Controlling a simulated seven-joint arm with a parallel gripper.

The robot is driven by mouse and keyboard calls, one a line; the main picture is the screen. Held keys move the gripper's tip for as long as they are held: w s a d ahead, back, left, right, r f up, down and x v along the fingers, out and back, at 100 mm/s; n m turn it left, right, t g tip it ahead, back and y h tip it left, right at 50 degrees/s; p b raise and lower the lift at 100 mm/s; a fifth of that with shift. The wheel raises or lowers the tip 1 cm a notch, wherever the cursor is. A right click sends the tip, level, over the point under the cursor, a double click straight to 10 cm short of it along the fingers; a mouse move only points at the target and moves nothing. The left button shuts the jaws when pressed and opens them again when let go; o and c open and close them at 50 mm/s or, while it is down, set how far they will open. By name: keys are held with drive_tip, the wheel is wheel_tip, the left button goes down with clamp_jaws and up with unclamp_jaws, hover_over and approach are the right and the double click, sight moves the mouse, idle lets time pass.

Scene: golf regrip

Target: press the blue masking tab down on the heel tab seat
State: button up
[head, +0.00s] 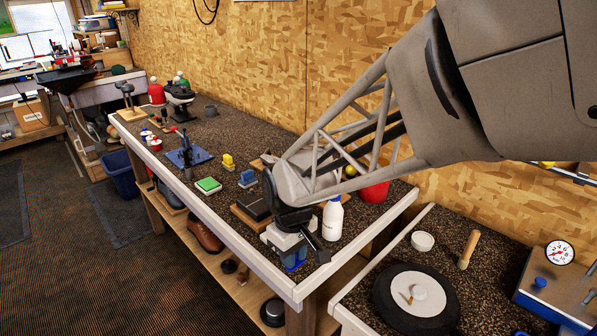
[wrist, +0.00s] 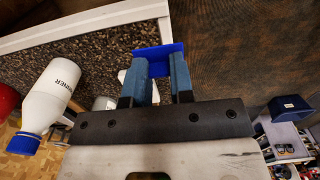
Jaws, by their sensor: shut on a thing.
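The blue masking tab (wrist: 158,52) shows in the wrist view as a wide bright-blue piece across the fingertips of my gripper (wrist: 160,78). My gripper is shut on it. In the head view my gripper (head: 293,264) hangs at the bench's front edge near its right corner, with blue at its tips. I cannot separate the tab from the blue fingers there. In the wrist view the tab lies across the pale bench edge and dark floor. I cannot make out the heel tab seat in either view; my gripper and arm hide part of the bench.
A white bottle (head: 333,218) stands close to the right of my gripper; it also shows in the wrist view (wrist: 52,95). A dark block (head: 254,206) on a wooden base lies to the left. A green pad (head: 208,185) and yellow block (head: 228,162) are farther along the bench (head: 163,181).

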drive_tip(key=shift+w, duration=0.1)
approach(250, 199)
drive_tip(key=shift+a+f, duration=0.1)
drive_tip(key=shift+a, duration=0.05)
idle(0.4)
drive_tip(key=shift+f, duration=0.15)
idle(0.4)
drive_tip(key=shift+f, duration=3)
clamp_jaws()
drive_tip(key=shift+f, duration=0.85)
drive_tip(key=shift+r, duration=0.15)
drive_tip(key=o, duration=0.8)
unclamp_jaws()
drive_tip(key=shift+c, duration=0.2)
